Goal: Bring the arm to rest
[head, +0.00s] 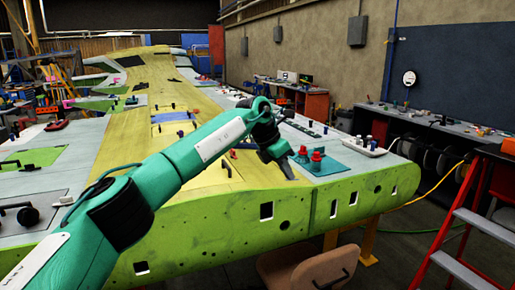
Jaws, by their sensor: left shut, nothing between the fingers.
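My left arm, green with black joints, comes in from the lower left and reaches over the near part of the wing (130,110). My left gripper (290,172) points down and to the right above the wing's near edge. It is shut with nothing in it. It is close to the red items (317,157) on a teal mat (318,169), but I cannot tell the exact gap. My right gripper is not in view.
A red stepladder (470,215) stands at the right. A chair (305,268) is below the wing's near edge. A white tray (362,148) with small bottles sits on the wing's right side. A cluttered bench (430,122) runs along the right wall.

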